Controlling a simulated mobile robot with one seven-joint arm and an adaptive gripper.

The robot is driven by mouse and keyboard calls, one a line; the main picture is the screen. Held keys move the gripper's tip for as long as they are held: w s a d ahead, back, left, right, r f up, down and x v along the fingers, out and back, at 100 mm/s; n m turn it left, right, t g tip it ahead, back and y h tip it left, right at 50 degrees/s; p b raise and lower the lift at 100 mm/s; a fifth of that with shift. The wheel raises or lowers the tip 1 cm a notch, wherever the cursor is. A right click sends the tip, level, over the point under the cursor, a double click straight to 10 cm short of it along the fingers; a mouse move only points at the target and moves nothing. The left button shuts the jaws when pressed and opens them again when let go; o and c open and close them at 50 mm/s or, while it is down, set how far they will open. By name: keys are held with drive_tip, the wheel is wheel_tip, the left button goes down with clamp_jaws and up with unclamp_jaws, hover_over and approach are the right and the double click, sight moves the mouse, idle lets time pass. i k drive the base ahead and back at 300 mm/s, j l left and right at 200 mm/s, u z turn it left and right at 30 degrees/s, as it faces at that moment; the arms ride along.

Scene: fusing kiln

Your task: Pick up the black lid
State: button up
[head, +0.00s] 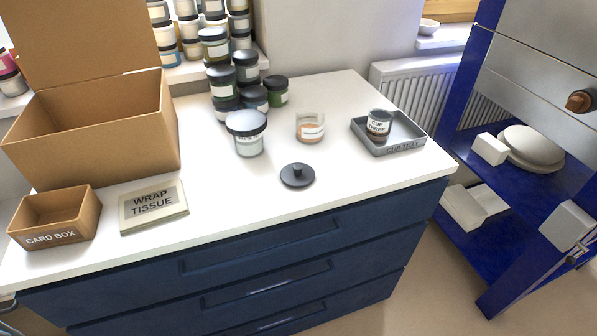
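The black lid (297,176) lies flat on the white countertop, near the front edge and right of the middle. It is a round dark disc with a small knob on top. Nothing covers it or touches it. My gripper is not in view.
Behind the lid stand an open glass jar (310,128) and a dark-lidded jar (247,133). A grey cup tray (404,148) holding a cup (379,124) is at right. Wrap tissue (153,207), a card box (54,217) and a large open carton (95,135) are left. Counter around the lid is clear.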

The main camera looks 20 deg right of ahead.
sight(295, 174)
drive_tip(key=j+z, duration=0.15)
drive_tip(key=z, duration=1.95)
drive_tip(key=k+j, duration=0.15)
drive_tip(key=j, duration=0.15)
drive_tip(key=k+j, duration=0.1)
drive_tip(key=j, duration=0.2)
drive_tip(key=k+j+z, duration=0.1)
drive_tip(key=j, duration=0.2)
